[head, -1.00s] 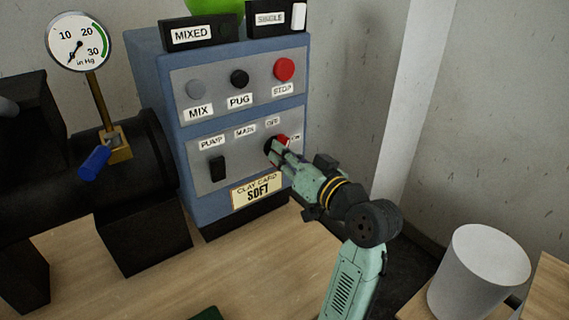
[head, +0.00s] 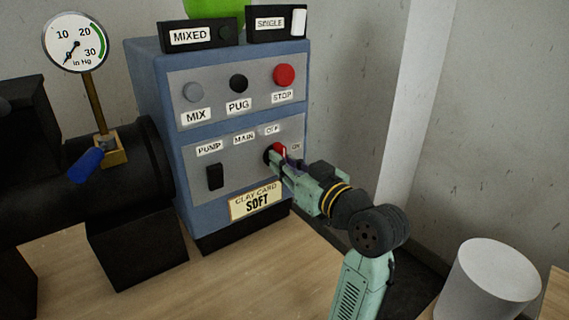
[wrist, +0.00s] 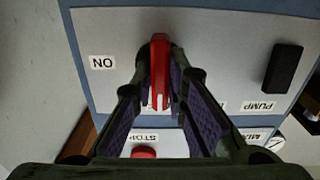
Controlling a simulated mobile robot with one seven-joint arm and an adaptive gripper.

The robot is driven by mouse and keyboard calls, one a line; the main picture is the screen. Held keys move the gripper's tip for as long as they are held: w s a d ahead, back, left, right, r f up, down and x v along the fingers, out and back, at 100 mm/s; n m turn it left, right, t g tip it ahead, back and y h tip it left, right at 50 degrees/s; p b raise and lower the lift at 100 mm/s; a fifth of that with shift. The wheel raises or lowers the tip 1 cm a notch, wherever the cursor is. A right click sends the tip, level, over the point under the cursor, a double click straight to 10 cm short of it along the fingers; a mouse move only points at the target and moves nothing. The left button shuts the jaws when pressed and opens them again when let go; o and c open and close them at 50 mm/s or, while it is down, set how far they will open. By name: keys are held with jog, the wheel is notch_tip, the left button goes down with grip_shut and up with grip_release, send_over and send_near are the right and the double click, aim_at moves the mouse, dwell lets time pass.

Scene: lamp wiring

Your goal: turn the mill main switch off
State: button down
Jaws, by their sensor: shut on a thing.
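The main switch is a red rotary handle (head: 280,149) on a dark round base, at the right of the lower grey panel. MAIN and OFF labels are above it and ON is at its right. My gripper (head: 276,159) is shut on the handle, reaching in from the lower right. In the wrist view, which is upside down, the red handle (wrist: 159,72) stands nearly upright in the picture between my fingers (wrist: 160,80). Its end points toward the STOP side, with ON off to one side. The OFF label is hidden there.
The black pump switch (head: 215,177) is left of the main switch. MIX, PUG and the red STOP button (head: 284,75) are above. A clay card (head: 257,201) is below. A gauge (head: 75,42) is at left, a white cylinder (head: 487,285) at lower right.

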jog(key=c, duration=1.6)
grip_release()
jog(key=v, duration=1.2)
